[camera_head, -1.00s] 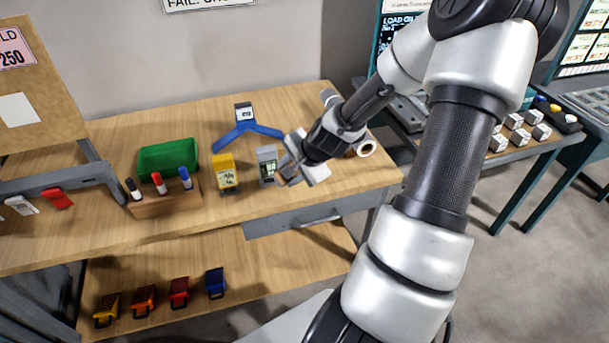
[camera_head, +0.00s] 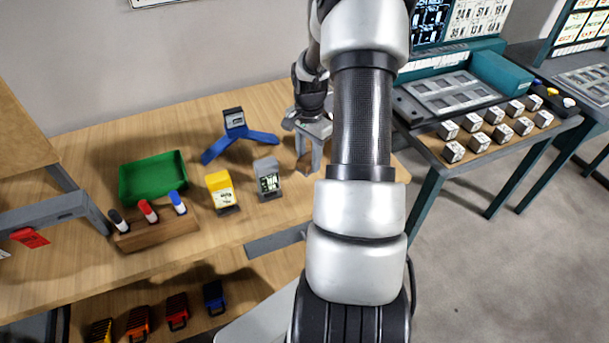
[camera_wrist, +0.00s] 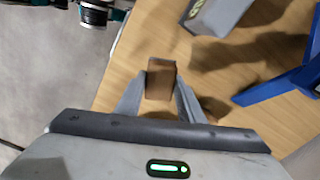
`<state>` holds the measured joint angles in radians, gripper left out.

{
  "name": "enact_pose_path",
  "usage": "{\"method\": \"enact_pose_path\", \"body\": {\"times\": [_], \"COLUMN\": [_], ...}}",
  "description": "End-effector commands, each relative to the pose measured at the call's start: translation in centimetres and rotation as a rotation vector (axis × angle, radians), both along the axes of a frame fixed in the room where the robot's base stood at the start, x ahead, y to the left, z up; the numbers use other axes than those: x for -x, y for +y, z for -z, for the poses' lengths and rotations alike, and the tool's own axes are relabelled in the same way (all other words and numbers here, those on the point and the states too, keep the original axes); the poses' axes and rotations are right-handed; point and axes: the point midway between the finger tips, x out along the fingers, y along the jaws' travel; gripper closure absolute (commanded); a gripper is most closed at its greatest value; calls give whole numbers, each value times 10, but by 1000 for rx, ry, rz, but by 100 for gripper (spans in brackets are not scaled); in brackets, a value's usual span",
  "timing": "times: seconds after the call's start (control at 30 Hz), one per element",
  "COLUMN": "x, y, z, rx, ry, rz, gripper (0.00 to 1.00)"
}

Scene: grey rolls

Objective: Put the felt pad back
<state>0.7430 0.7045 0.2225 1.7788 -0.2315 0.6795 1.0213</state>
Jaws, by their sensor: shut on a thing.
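A small brown block, which looks like the felt pad (camera_wrist: 161,80), sits between the two fingers of my gripper (camera_wrist: 160,86) in the wrist view. The fingers press on its two sides. In the head view my gripper (camera_head: 308,160) points down over the right part of the wooden table, right of the grey meter (camera_head: 268,178). Only a little brown of the pad shows there, between the fingers. I cannot tell whether the pad touches the tabletop. My arm hides part of the table's right end.
On the wooden table (camera_head: 262,228) stand a blue three-armed stand (camera_head: 236,138), a yellow meter (camera_head: 220,193), a green tray (camera_head: 152,178) and a wooden marker holder (camera_head: 158,234). White cubes (camera_head: 474,143) fill a bench at right. Colored bins (camera_head: 177,311) sit on the lower shelf.

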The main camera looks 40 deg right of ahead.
Motion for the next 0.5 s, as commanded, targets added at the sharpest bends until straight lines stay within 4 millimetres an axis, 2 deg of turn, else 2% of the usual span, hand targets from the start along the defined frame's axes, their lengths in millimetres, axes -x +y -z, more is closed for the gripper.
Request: {"method": "enact_pose_path", "body": {"times": [0.1,0.33,0.5], "x": [1,0,0], "y": [0,0,1], "z": [22,41,65], "rx": [-3,-2,-3], "ry": [1,-1,-1], "rz": [1,0,0], "gripper": [82,82,82]}}
